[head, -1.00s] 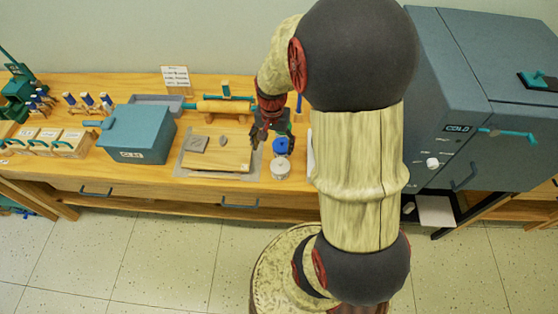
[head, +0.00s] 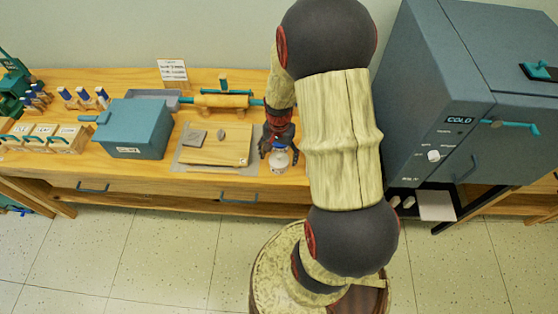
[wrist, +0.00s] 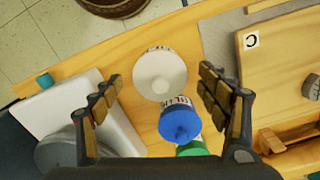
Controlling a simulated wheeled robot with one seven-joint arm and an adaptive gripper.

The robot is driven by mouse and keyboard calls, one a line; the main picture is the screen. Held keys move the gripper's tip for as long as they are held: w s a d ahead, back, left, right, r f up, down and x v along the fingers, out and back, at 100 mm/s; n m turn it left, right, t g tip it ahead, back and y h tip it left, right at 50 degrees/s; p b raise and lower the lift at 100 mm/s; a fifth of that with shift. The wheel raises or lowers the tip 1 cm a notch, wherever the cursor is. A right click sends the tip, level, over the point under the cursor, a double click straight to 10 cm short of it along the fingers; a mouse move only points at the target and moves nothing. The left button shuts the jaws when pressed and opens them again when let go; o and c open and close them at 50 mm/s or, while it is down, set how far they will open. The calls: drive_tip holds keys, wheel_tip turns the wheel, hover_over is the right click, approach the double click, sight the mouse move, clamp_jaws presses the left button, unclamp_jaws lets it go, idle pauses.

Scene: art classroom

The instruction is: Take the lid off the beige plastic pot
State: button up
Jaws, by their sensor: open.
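The beige pot (wrist: 160,72) shows from above in the wrist view, with its round, pale lid on top. In the head view the pot (head: 280,162) stands near the front edge of the wooden bench, partly hidden by my gripper. My gripper (wrist: 161,87) is open, with one padded finger on each side of the pot in the picture and a gap to both. In the head view my gripper (head: 278,147) is right at the pot, pointing down. I cannot tell the exact height of the fingertips against the lid.
A blue-lidded pot (wrist: 180,121) stands close beside the beige one, with a green lid (wrist: 194,148) beyond it. A wooden board (head: 225,146) lies to the left in the head view. A white tray-like item (wrist: 75,105) lies under one finger. A grey kiln (head: 425,130) stands right.

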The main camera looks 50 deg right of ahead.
drive_tip(key=shift+r, duration=0.1)
drive_tip(key=shift+c, duration=0.3)
drive_tip(key=c, duration=0.7)
drive_tip(key=shift+c, duration=0.7)
